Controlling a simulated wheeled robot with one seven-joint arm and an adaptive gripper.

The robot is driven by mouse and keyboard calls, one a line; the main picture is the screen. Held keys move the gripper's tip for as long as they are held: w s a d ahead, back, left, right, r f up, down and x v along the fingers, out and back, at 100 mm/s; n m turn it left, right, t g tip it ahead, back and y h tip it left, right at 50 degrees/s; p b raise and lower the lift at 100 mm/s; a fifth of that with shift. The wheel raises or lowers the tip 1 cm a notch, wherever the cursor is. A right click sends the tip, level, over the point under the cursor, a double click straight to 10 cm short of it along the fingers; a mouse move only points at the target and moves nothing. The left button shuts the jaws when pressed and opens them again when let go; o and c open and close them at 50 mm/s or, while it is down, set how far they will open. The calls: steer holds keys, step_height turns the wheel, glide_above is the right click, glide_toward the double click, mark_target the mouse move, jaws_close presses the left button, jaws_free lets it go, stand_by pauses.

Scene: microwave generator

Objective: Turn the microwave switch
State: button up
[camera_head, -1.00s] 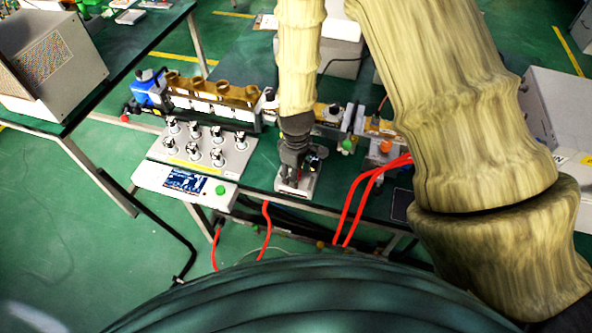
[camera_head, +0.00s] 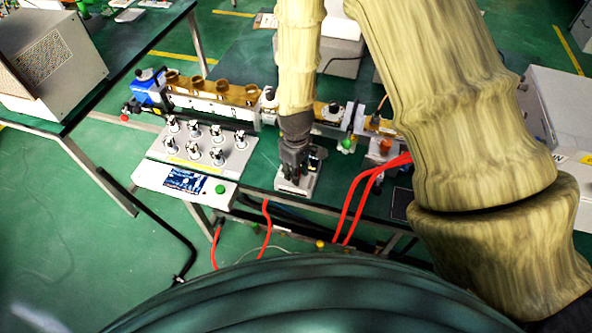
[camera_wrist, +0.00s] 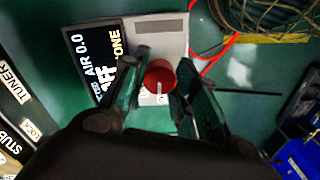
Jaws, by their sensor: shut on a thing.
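The switch is a round red knob (camera_wrist: 159,74) with a white bar mark on it, seen in the wrist view. It sits on a small light-grey box (camera_head: 303,190), whose pale face and dark display (camera_wrist: 93,58) also show in the wrist view. The display reads "AIR 0.0" and "OFF" in part. My gripper (camera_wrist: 164,80) has one finger on each side of the knob and is shut on it. In the head view my gripper (camera_head: 291,178) points down onto the box and hides the knob.
A grey panel with several silver knobs (camera_head: 194,154) and a control box with a screen and green button (camera_head: 219,189) stand left of my gripper. Red hoses (camera_head: 362,190) run on the right. A waveguide assembly (camera_head: 215,92) lies behind.

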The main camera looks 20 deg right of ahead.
steer(key=m, duration=0.6)
steer(key=shift+w, duration=0.1)
steer(key=m, duration=0.4)
steer(key=shift+r+m, duration=0.1)
steer(key=shift+m, duration=0.3)
stand_by(0.3)
steer(key=o, duration=1)
steer(key=shift+r, duration=5.95)
